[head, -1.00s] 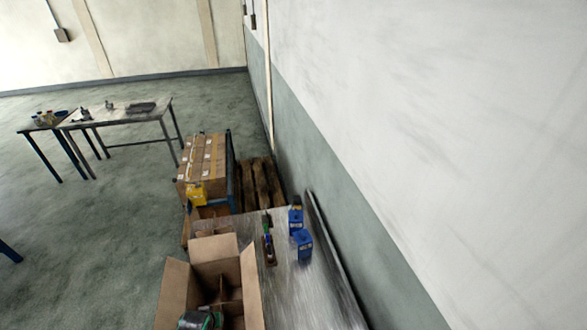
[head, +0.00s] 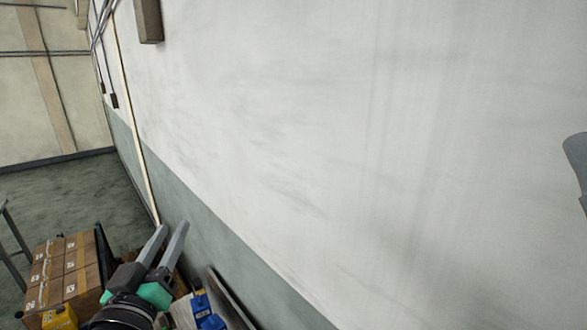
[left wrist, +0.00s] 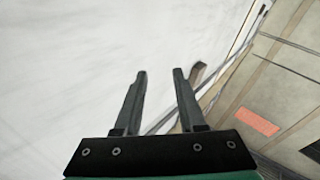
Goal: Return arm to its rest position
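My left gripper (head: 172,228) is in the lower left of the head view, raised in front of the boxes and table, with its fingers pointing up toward the wall. Its two grey fingers are apart with nothing between them. The left wrist view also shows the left gripper (left wrist: 159,74) open and empty, with the white wall behind it.
Stacked cardboard boxes (head: 62,268) and a yellow container (head: 60,318) stand at lower left. Blue containers (head: 207,312) stand just right of my left gripper, near the wall (head: 330,150). The space in front of the wall looks clear.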

